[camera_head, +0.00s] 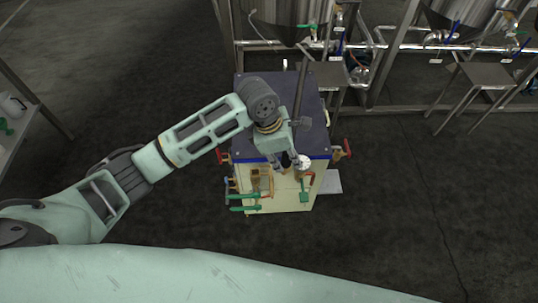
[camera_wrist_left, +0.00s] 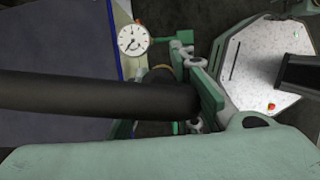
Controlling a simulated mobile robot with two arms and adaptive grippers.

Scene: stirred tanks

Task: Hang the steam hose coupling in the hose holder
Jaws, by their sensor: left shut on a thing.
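My left gripper (camera_head: 283,163) points down at the front edge of a cabinet with a dark blue top. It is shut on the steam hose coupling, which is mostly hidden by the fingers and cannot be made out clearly. A thick dark tube (camera_wrist_left: 110,95), seemingly the hose, crosses the left wrist view from the left and covers much of the grip. A dark rod-like length (camera_head: 301,95) also rises beside my wrist in the head view. I cannot pick out the hose holder for sure. My right gripper is not in view.
The cabinet (camera_head: 247,95) carries a white dial gauge (camera_head: 304,161), brass fittings (camera_head: 262,182), green handles (camera_head: 244,208) and red-handled valves (camera_head: 342,150) at both sides. Steel tanks (camera_head: 290,20) and pipework stand behind. A shelf (camera_head: 25,125) is at far left.

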